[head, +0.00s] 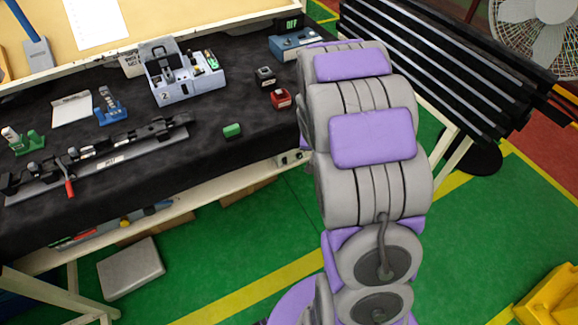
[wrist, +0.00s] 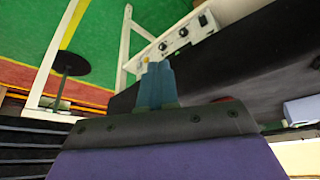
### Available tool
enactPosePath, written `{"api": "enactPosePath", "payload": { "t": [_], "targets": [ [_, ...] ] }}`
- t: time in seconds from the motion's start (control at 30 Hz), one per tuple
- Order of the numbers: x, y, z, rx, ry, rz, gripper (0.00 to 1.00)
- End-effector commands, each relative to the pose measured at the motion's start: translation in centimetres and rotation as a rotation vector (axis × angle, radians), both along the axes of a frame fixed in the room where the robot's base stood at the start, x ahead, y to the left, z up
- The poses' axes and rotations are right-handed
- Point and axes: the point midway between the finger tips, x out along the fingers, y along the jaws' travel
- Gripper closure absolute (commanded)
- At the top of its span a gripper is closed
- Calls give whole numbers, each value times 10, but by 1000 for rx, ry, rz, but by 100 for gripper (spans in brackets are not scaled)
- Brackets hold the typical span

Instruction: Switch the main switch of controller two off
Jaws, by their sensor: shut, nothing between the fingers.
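Controller two, a light grey box (head: 190,88) marked "2", sits on the black-covered bench in the head view. It has a raised dark lid at its back left, small dark parts on top and a green-topped part at its right. I cannot tell which part is the main switch or how it is set. My gripper (wrist: 156,84) shows in the wrist view with its blue-teal fingers together and empty. It is hidden behind my arm in the head view. The controller is not clearly identifiable in the wrist view.
Small black (head: 265,77), red (head: 281,98) and green (head: 232,130) pieces lie on the bench. A knobbed panel (wrist: 181,38) is on the bench frame. Dark racks (head: 450,55) stand at right.

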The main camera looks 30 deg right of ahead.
Motion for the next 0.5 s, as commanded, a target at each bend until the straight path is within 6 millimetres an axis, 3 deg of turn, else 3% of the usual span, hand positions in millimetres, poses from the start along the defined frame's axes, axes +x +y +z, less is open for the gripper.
{"api": "enactPosePath", "payload": {
  "t": [0.2, 0.5],
  "targets": [
    [36, -34, -55, 51, -126, -52, 100],
    [67, -57, -132, 189, -325, -116, 100]
  ]
}}
